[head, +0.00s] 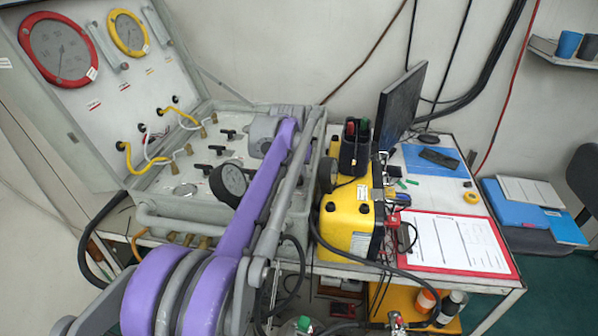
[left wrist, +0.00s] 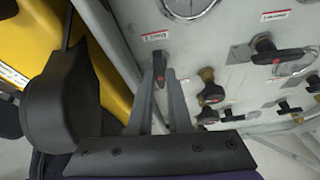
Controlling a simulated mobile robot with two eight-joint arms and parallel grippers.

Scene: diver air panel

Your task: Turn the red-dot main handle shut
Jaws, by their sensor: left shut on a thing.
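In the left wrist view my left gripper (left wrist: 161,78) has its two grey fingers on either side of a small dark handle with a red mark (left wrist: 159,64), and is shut on it. The handle points along the fingers, and its base is partly hidden between them. A second black handle with a red end (left wrist: 280,55) sits to the right on the grey panel (left wrist: 232,82), apart from the gripper. In the head view my purple left arm reaches over the panel case (head: 215,118), and its wrist hides the fingertips and the held handle. My right gripper is not in view.
Several black T-handles (head: 228,134) and a black gauge (head: 228,180) stand on the panel left of my arm. A yellow case (head: 348,222) stands close on the right. A red clipboard (head: 455,243) and a monitor (head: 400,105) are farther right.

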